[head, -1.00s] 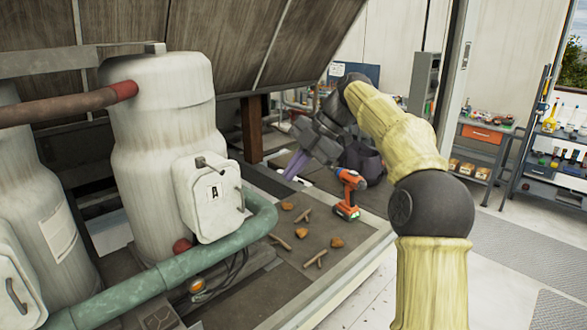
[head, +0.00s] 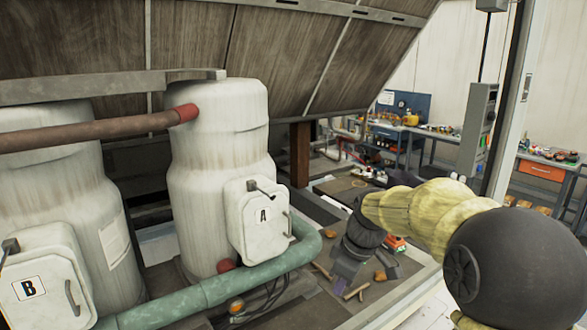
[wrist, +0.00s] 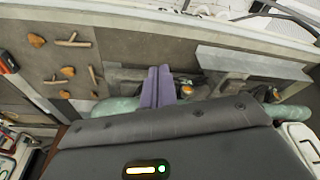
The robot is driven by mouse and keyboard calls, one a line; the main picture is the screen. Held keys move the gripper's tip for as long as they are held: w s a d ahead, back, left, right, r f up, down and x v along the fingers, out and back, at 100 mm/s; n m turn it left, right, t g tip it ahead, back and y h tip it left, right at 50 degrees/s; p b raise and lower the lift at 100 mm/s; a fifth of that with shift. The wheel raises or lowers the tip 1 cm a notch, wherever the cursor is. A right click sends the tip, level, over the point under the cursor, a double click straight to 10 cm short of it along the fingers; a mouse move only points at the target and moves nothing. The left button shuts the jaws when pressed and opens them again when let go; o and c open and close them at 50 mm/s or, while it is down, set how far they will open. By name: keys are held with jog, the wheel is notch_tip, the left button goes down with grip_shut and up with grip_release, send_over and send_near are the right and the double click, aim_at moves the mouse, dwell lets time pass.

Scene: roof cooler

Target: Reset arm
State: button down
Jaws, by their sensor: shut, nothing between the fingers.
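My gripper (head: 339,285) is at the end of my yellow and black arm, pointing down over the grey ledge beside the green pipe. In the wrist view its two purple fingers (wrist: 158,88) lie side by side, shut, with nothing between them. The tip area is small in the head view, so its exact height above the ledge cannot be told.
White tanks with box A (head: 262,216) and box B (head: 40,285) stand left of my gripper. A green pipe (head: 215,284) runs before them. Leaves and sticks lie on the ledge. An orange drill (head: 396,243) is partly hidden behind my arm. Workbenches stand behind.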

jog(key=s+d+f+m+h, duration=0.1)
jog(key=s+d+f+m, duration=0.1)
jog(key=s+f+m, duration=0.3)
jog(key=s+d+f+m+t+h, duration=0.1)
jog(key=s+d+f+m, duration=0.2)
jog(key=s, duration=0.9)
notch_tip(320, 180, down, 3)
jog(key=m, duration=0.3)
jog(key=shift+s+f+m+h, duration=0.15)
jog(key=shift+m+h, duration=0.15)
